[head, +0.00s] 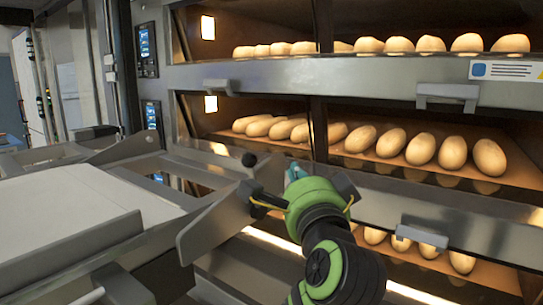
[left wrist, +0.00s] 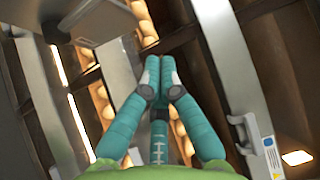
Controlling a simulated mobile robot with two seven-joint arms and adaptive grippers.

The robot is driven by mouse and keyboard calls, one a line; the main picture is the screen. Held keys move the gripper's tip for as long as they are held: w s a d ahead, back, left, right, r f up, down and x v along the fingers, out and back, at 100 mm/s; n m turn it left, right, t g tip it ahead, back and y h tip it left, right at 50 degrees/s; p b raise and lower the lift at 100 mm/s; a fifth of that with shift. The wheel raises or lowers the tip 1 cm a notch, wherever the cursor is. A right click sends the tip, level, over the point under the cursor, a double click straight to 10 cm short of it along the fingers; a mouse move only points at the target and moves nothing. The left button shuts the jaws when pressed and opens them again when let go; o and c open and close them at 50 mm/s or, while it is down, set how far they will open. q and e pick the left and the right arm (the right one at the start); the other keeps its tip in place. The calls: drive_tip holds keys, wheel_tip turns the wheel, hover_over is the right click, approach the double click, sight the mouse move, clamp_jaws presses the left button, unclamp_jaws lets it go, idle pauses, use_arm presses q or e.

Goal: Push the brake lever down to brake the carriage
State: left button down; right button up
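The carriage (head: 75,205), with a pale flat belt and grey metal sides, stands at the left in front of the ovens in the head view. A small black ball knob (head: 249,160) shows near its right end and looks like the tip of the brake lever; the rest of the lever is hidden or cannot be made out. My left gripper (head: 295,172) is just right of the knob, apart from it in the picture, its teal fingers mostly hidden behind my green wrist. In the left wrist view its fingers (left wrist: 150,62) are together and hold nothing visible. My right gripper is not in view.
Deck ovens with several loaves (head: 420,148) fill the back and right. Steel door handles (head: 447,92) stick out from their fronts. A grey angled side plate (head: 220,220) stands close left of my wrist. Control panels (head: 147,48) are at the back left.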

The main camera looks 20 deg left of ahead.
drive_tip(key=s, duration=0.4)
use_arm(q)
drive_tip(key=p+x, duration=0.6)
drive_tip(key=x, duration=0.4)
drive_tip(key=s+a+p, duration=0.1)
drive_tip(key=s+a, duration=0.1)
drive_tip(key=a, duration=0.1)
drive_tip(key=shift+s+f+p, duration=0.35)
drive_tip(key=shift+p, duration=0.05)
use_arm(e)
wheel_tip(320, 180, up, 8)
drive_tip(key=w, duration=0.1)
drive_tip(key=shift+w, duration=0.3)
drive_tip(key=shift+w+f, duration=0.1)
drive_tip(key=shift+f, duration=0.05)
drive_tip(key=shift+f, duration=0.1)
